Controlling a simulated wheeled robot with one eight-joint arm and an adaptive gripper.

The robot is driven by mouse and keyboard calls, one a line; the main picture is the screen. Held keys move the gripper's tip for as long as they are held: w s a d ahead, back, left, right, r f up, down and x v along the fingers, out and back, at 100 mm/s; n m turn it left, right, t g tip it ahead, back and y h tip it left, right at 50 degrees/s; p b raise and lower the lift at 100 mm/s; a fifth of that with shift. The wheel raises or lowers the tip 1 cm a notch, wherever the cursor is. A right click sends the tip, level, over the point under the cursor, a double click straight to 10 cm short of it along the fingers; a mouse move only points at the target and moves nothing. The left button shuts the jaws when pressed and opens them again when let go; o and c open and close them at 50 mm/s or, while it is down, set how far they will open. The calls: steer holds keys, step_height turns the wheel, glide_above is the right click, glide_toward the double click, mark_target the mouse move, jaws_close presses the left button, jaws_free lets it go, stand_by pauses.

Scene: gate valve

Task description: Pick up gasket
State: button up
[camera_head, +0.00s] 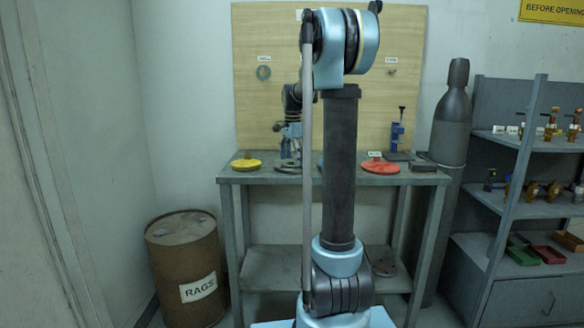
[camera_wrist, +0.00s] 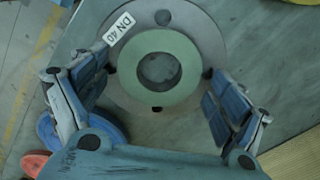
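The gasket, a flat pale-green ring (camera_wrist: 185,54) with a round centre hole, lies over a grey round flange (camera_wrist: 207,37) with bolt holes in the wrist view. A white "DN 40" tag (camera_wrist: 118,29) sits at the flange's upper left. My gripper (camera_wrist: 157,82) is open, with one finger left and one finger right of the ring, and nothing is between the pads. I cannot tell how high the fingers are above the flange. In the head view my gripper (camera_head: 289,140) is over the bench, partly hidden by my arm; the gasket cannot be made out there.
On the bench (camera_head: 232,178) are a yellow disc (camera_head: 246,164), a red disc (camera_head: 381,167) and a blue tool (camera_head: 397,130). A rags drum (camera_head: 187,260) stands left, a gas cylinder (camera_head: 452,120) and shelves right.

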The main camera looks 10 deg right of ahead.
steer(key=c, duration=0.8)
step_height(320, 180, up, 11)
steer(key=shift+f, duration=0.2)
